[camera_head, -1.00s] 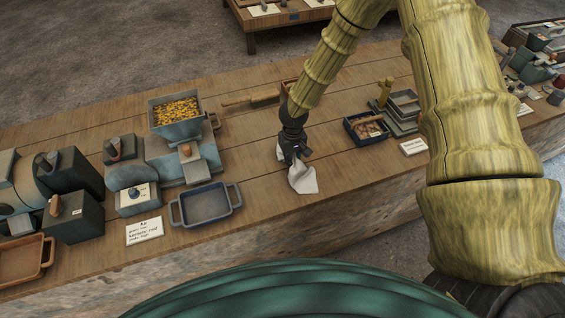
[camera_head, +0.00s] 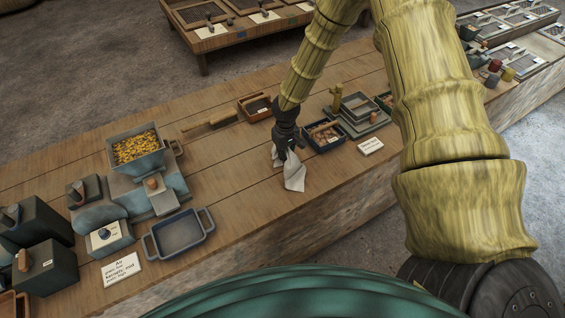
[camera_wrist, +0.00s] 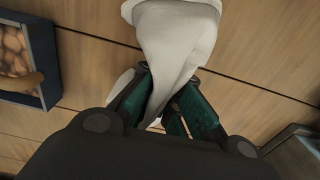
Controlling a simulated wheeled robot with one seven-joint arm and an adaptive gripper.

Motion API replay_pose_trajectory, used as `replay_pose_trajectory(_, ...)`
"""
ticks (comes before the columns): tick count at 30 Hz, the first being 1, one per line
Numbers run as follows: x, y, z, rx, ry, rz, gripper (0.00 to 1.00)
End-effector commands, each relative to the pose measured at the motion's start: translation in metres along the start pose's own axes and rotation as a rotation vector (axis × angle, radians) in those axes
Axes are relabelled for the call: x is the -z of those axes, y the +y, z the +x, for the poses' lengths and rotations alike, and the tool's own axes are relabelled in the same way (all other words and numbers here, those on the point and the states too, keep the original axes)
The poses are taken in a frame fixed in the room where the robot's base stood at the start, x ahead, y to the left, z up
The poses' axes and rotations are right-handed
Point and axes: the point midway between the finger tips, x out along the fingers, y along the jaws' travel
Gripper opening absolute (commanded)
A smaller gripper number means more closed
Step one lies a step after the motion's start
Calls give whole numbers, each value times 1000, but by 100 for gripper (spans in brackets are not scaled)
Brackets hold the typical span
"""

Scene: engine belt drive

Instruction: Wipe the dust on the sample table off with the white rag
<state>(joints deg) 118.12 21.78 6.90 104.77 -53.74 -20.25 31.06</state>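My gripper (camera_head: 287,150) is shut on the white rag (camera_head: 295,179), above the wooden bench top. In the wrist view the rag (camera_wrist: 178,38) is pinched between the green finger pads and hangs out past them, with a small fold showing on the other side. Whether the rag touches the wood I cannot tell. I see no clear dust patch in any view. Which of the tables is the sample table is not plain: a low table (camera_head: 206,46) with dark panels and white cards stands at the back, and a long counter with framed trays (camera_head: 502,58) is at the far right.
On the wooden bench (camera_head: 240,172), a blue-grey machine with a hopper of yellow grain (camera_head: 135,147) and an empty blue tray (camera_head: 178,233) stand left of my gripper. A dark box of brown pieces (camera_head: 323,136) is close on its right. Bare wood lies around the rag.

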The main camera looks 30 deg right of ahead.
Motion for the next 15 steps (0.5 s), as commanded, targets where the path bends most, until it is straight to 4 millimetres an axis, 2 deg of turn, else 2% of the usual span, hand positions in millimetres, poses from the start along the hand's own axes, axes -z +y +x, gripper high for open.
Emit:
replay_pose_trajectory(1,0,-1,-20,1,1,0,0)
replay_pose_trajectory(3,0,-2,-39,1,1,-3,0)
replay_pose_trajectory(9,0,-3,-57,0,-1,-4,0)
replay_pose_trajectory(15,0,-3,-61,1,-2,-4,0)
